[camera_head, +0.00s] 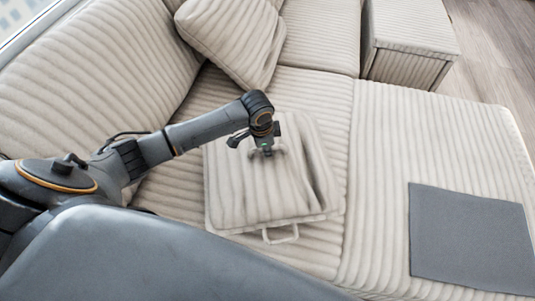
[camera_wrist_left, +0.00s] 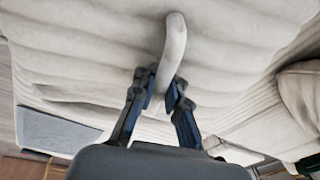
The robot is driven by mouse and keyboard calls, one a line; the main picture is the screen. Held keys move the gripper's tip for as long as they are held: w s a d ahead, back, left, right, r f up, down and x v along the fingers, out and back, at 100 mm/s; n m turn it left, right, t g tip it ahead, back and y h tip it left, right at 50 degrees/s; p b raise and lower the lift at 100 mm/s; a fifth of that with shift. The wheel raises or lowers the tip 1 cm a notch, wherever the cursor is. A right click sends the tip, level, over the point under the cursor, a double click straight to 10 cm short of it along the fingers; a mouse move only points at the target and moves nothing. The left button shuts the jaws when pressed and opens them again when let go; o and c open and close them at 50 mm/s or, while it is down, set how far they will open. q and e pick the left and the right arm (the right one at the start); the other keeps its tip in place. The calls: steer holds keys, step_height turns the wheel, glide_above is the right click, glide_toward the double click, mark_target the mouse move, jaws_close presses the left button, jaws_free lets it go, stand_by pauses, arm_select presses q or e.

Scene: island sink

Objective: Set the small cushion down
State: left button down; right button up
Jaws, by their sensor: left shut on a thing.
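The small cushion (camera_head: 255,185) is square, cream and ribbed, with a pale loop handle (camera_head: 281,234) at its near edge. It lies flat over the sofa seat; I cannot tell whether it rests fully on it. My left gripper (camera_head: 268,152) is over its upper part, pointing down. In the left wrist view the two fingers (camera_wrist_left: 163,92) are shut on a pale strap (camera_wrist_left: 173,45) of the cushion. The grey mat (camera_head: 472,238) lies flat on the seat to the right, apart from the cushion. My right gripper is not in view.
A larger ribbed cushion (camera_head: 232,38) leans on the backrest (camera_head: 85,70) behind. An armrest block (camera_head: 410,45) stands at the back right. The ribbed seat (camera_head: 395,150) between the small cushion and the grey mat is clear.

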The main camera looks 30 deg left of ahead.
arm_select(q)
steer(key=shift+w+f, duration=0.2)
step_height(320, 180, down, 3)
steer(key=shift+w+a+f+b, duration=0.1)
steer(key=shift+w+a+b, duration=0.05)
steer(key=shift+b, duration=0.15)
steer(key=shift+f, duration=0.15)
steer(key=shift+f, duration=0.1)
steer(key=c, duration=1.4)
jaws_free()
steer(key=shift+o, duration=0.2)
steer(key=r, duration=0.4)
steer(key=s+r+p, duration=0.1)
steer(key=r, duration=0.3)
steer(key=s+r, duration=0.1)
steer(key=r, duration=0.3)
steer(key=shift+a+p, duration=0.25)
steer(key=shift+p, duration=0.1)
